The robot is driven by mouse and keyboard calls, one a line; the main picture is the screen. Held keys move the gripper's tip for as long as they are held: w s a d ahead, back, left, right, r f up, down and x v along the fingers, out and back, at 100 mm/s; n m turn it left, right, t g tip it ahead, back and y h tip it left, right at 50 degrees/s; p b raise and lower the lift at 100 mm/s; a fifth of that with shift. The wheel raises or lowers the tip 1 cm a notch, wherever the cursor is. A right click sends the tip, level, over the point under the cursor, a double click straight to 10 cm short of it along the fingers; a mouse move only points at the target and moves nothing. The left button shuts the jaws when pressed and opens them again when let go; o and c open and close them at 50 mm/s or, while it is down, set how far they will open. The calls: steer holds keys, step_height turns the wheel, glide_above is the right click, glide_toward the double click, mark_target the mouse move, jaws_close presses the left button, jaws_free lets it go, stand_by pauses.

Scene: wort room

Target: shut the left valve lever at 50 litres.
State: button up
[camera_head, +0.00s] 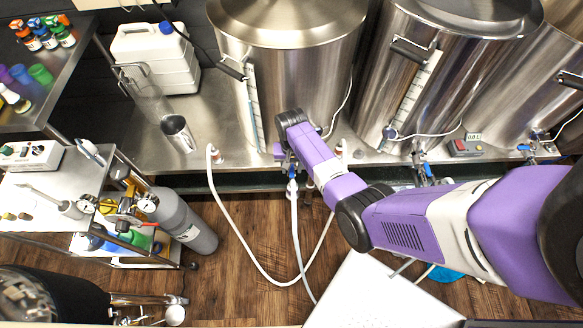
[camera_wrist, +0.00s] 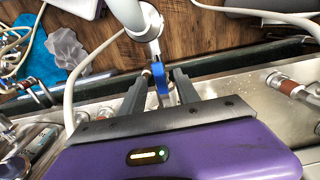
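The left kettle (camera_head: 290,75) is a big steel vessel with a sight gauge (camera_head: 252,100) on its front. I cannot read the liquid level in it. My gripper (camera_head: 284,158) is down at the foot of this kettle, and my wrist hides most of the valve in the head view. In the wrist view the blue valve lever (camera_wrist: 161,82) stands between the two fingers of my gripper (camera_wrist: 164,74). The fingers are apart, with gaps seen on both sides of the lever. A white hose (camera_head: 293,215) hangs below the valve.
A middle kettle (camera_head: 385,90) with its own blue lever (camera_head: 425,169) and a right kettle (camera_head: 530,85) stand alongside. Hoses loop over the floor.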

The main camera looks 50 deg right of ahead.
steer(key=shift+f, duration=0.35)
steer(key=shift+c, duration=0.5)
jaws_close()
stand_by(0.8)
